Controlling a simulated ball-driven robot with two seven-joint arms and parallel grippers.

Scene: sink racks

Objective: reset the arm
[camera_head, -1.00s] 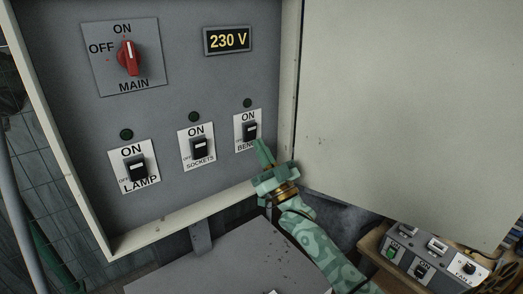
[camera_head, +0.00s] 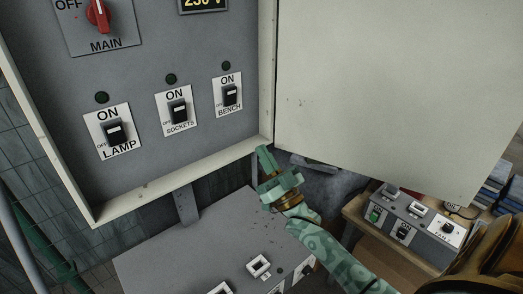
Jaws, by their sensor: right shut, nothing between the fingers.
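My right gripper (camera_head: 265,160) is shut and empty, in a green camouflage pattern. Its fingertips point up at the lower right corner of an open grey switch cabinet (camera_head: 150,170). It is below and apart from the BENCH switch (camera_head: 230,96). I cannot tell whether the fingertips touch the cabinet's frame. My right arm (camera_head: 335,255) comes in from the lower right. My left gripper is not in view.
The cabinet also bears a SOCKETS switch (camera_head: 179,112), a LAMP switch (camera_head: 115,134) and a red MAIN knob (camera_head: 98,15). Its open door (camera_head: 390,95) fills the upper right. A grey box (camera_head: 190,245) stands below; a small switch panel (camera_head: 415,225) sits at right.

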